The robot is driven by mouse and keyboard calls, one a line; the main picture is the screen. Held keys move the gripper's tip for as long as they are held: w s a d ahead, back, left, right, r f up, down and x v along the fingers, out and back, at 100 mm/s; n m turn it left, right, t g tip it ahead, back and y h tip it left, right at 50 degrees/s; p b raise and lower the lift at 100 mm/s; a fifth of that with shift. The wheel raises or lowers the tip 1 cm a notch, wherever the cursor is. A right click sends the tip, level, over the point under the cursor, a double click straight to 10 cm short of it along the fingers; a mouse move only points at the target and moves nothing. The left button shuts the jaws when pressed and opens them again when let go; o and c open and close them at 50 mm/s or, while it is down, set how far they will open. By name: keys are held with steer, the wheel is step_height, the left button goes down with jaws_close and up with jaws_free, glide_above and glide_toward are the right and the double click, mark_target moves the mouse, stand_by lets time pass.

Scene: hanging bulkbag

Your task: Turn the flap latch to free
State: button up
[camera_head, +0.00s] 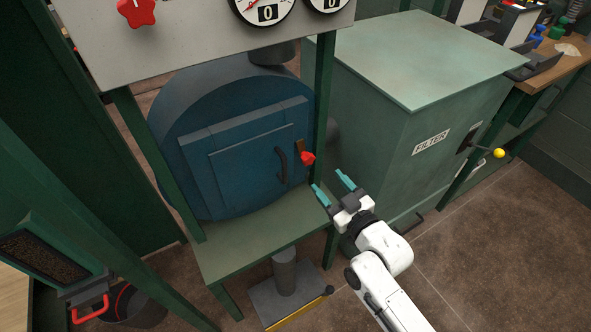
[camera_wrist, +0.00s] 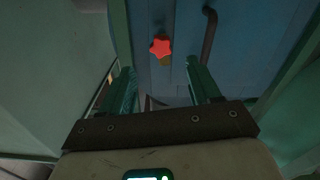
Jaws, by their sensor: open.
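The flap (camera_head: 250,160) is a blue rectangular door on the front of a round blue drum. A dark curved handle (camera_head: 281,166) is on its right side and also shows in the wrist view (camera_wrist: 208,38). Right of the handle is the latch, a red star-shaped knob (camera_head: 308,158) with a small brown piece beside it (camera_head: 300,146). In the wrist view the red knob (camera_wrist: 160,47) appears ahead, between the fingers. My gripper (camera_head: 331,183) is open and empty, apart from the knob, to its lower right in the head view.
A green post (camera_head: 323,85) stands just right of the latch. A green filter cabinet (camera_head: 400,150) with a yellow-knobbed lever (camera_head: 498,153) is on the right. A gauge panel (camera_head: 200,35) hangs above. A green stand (camera_head: 250,240) is below the drum. Floor is open at lower right.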

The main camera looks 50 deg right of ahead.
mark_target(310, 162)
steer(key=b+x, duration=0.1)
steer(key=x, duration=0.9)
steer(key=shift+a, duration=0.1)
steer(key=c, duration=1)
steer(key=shift+f+m, duration=0.1)
steer(key=shift+m, duration=1.1)
steer(key=shift+c, duration=0.2)
steer(key=o, duration=1)
steer(key=shift+o, duration=0.2)
